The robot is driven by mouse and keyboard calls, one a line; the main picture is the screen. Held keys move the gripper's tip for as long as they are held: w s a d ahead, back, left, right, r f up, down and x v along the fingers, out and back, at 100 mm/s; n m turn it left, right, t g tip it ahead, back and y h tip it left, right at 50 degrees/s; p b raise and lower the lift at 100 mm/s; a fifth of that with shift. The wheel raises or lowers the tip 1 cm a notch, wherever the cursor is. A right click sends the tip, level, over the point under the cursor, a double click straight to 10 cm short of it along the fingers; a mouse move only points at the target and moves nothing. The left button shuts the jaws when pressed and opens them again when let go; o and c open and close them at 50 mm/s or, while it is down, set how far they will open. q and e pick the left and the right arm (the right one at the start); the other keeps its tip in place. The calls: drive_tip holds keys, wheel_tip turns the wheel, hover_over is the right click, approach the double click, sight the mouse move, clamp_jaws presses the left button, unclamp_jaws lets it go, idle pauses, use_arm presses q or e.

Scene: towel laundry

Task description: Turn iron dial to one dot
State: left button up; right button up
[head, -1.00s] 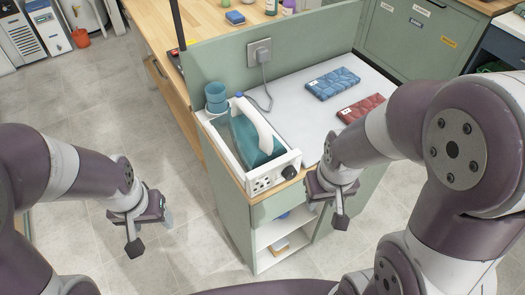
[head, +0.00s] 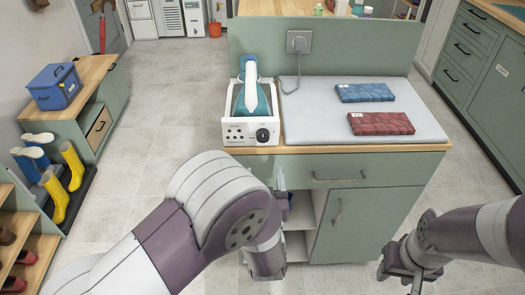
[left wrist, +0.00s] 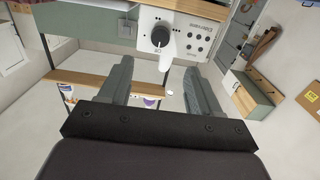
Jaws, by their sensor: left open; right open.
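The iron (head: 250,98), teal with a white handle, sits in a white stand (head: 230,121) on the counter's left side. The stand's front has a black dial (head: 263,135) at right and dark dot marks (head: 236,134) to its left. In the left wrist view the dial (left wrist: 160,36) lies just beyond the fingers. My left gripper (left wrist: 158,82) is open and empty, apart from the dial; in the head view my own arm mostly hides it. My right gripper (head: 408,272) is open and empty at the lower right, away from the counter.
A blue towel (head: 364,92) and a red towel (head: 380,123) lie on the grey pad (head: 310,112) right of the iron. A wall outlet (head: 299,41) with a cord is behind. The green cabinet (head: 355,215) with open shelves stands below the counter.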

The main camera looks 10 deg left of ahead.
sight(263, 138)
use_arm(q)
drive_tip(key=x, duration=1.2)
drive_tip(key=shift+w+r, duration=0.2)
drive_tip(key=c, duration=1)
